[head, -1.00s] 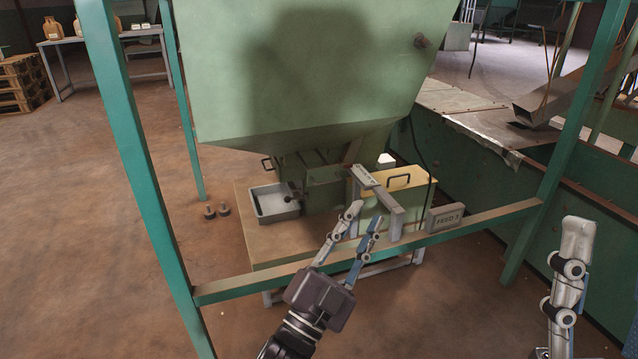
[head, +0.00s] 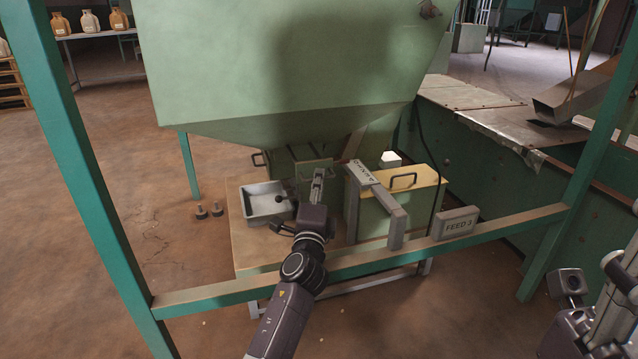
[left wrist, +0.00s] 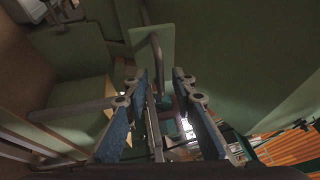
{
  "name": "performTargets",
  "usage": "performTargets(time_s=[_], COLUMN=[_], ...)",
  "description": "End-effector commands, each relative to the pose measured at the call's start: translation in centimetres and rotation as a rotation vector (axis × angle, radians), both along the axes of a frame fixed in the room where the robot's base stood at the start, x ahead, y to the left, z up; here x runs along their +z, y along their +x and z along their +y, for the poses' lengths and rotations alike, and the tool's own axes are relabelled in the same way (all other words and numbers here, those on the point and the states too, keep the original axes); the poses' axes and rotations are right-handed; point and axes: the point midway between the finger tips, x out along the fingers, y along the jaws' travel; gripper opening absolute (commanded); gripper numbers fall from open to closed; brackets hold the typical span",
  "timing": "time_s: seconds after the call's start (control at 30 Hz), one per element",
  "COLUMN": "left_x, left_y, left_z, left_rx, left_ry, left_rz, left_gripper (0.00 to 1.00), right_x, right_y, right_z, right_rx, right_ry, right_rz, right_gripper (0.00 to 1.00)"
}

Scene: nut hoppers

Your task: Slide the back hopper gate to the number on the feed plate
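The feed plate (head: 456,223) stands on the front rail and reads "FEED 3". A grey bracket (head: 362,174) with small unreadable markings stands right of my left gripper (head: 318,176). In the left wrist view my left gripper (left wrist: 157,82) is open, its two fingers apart. A bar handle (left wrist: 156,55) on a green plate (left wrist: 151,42) shows ahead and between the fingers; contact cannot be told. My right gripper (head: 568,284) is partly visible at the lower right.
A green box (head: 375,220) with a yellow top and handle stands right of the outlet. A grey tray (head: 266,204) sits left on the tan table (head: 250,255). A green rail (head: 200,296) crosses in front, between green posts (head: 75,180).

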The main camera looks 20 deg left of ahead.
Motion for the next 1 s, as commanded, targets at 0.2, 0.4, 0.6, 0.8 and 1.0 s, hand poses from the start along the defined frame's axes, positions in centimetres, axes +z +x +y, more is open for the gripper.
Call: performTargets(time_s=[0.2, 0.4, 0.6, 0.8, 1.0], left_x=[0.2, 0.3, 0.3, 0.3, 0.3], left_y=[1.7, 2.0, 2.0, 1.9, 1.9], left_z=[0.4, 0.4, 0.4, 0.4, 0.4], left_rx=[0.0, 0.0, -0.001, -0.001, -0.001], left_ry=[0.0, -0.001, -0.001, -0.001, -0.001], left_rz=[-0.001, 0.0, 0.0, 0.0, 0.0], left_gripper=[0.24, 0.24, 0.15, 0.0, 0.0], right_x=[0.3, 0.4, 0.4, 0.4, 0.4], right_y=[-0.3, -0.3, -0.3, -0.3, -0.4], right_z=[0.1, 0.1, 0.1, 0.1, 0.1], right_rx=[-0.001, -0.001, -0.001, -0.001, -0.001], right_ry=[-0.002, -0.002, -0.002, -0.002, -0.001], right_rz=[-0.022, -0.023, -0.023, -0.023, -0.024], right_gripper=[0.45, 0.45, 0.45, 0.45, 0.45])
